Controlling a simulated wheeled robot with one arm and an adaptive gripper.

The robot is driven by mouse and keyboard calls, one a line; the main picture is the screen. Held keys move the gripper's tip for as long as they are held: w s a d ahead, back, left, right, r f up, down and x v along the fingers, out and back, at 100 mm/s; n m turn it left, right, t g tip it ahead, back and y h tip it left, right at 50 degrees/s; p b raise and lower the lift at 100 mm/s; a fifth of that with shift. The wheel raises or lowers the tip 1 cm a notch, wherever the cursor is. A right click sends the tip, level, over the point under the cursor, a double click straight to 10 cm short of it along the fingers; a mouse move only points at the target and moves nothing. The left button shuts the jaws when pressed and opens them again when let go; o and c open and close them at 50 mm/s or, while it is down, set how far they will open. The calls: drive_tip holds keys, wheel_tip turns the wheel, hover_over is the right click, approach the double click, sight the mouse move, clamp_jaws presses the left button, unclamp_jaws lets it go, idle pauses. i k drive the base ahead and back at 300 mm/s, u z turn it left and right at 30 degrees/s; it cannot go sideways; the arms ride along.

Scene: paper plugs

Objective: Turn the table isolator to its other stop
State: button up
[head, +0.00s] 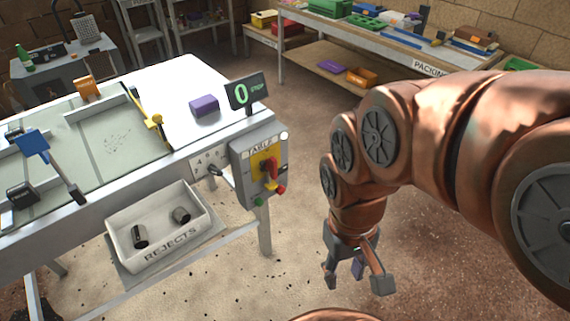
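The table isolator is a red handle (271,166) on a yellow plate, on the grey box (244,170) labelled TABLE at the table's right end. The handle looks roughly upright; its exact stop is hard to tell. A green button (259,202) and a red button (281,190) sit below it. Above, a black display (246,93) shows a green 0 and STOP. My gripper (358,282) hangs to the right of the box and lower, pointing down, apart from it. Its fingers are spread and nothing is between them.
A white REJECTS bin (158,250) with two dark cylinders stands below the table. A black-knobbed lever (214,170) projects just left of the box. A purple block (204,105) lies on the tabletop. The floor between box and gripper is clear.

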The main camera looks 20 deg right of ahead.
sight(270, 164)
drive_tip(key=u, duration=0.5)
drive_tip(key=k, duration=1.2)
drive_tip(key=u, duration=1.2)
drive_tip(key=i, duration=0.7)
drive_tip(key=z, duration=0.65)
drive_tip(key=i, duration=0.65)
drive_tip(key=z, duration=0.75)
